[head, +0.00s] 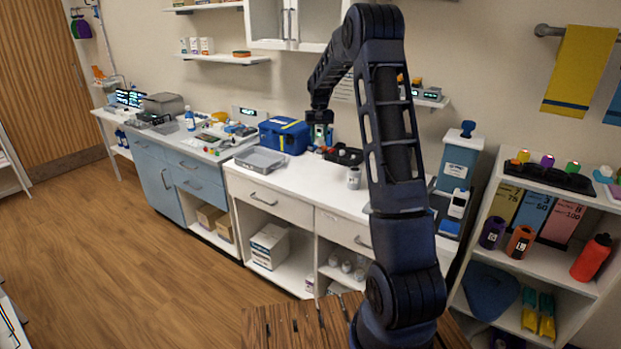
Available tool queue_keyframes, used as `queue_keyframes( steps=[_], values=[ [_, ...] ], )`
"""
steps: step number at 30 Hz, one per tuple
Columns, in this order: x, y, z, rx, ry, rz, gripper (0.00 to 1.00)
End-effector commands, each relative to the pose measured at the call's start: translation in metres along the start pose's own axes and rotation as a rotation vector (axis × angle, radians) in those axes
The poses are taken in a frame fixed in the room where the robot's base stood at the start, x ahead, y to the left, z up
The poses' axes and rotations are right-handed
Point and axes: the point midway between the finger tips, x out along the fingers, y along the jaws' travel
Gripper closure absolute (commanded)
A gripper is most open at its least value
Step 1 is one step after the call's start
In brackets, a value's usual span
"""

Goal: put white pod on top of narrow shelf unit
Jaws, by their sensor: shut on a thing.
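My gripper (319,120) is above the back of the white counter, just right of the blue bag. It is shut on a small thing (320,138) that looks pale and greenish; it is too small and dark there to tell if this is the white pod. A small white container (354,178) stands upright on the counter, left of my arm. A white shelf unit (537,262) stands at the right; its top bears a dark tray with several coloured-capped items. I cannot tell for sure that this is the narrow shelf unit.
A blue bag (285,135), a clear bin (260,160) and a black tray (343,155) crowd the counter (300,185). A blue-grey canister (459,162) and a white device (459,204) stand right of my arm. A wall shelf (432,102) hangs behind. The wood floor at left is clear.

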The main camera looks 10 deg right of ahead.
Motion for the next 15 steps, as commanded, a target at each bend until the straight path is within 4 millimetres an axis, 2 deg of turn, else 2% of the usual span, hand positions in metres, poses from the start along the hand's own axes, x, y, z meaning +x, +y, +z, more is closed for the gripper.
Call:
queue_keyframes(
  steps=[2,5,15],
  values=[
    [-0.003,-0.001,-0.002,0.000,0.000,0.000,0.85],
    [0.008,-0.001,-0.002,0.000,-0.003,0.000,0.85],
    [0.082,-0.001,-0.002,0.001,-0.004,0.000,0.85]
  ],
)
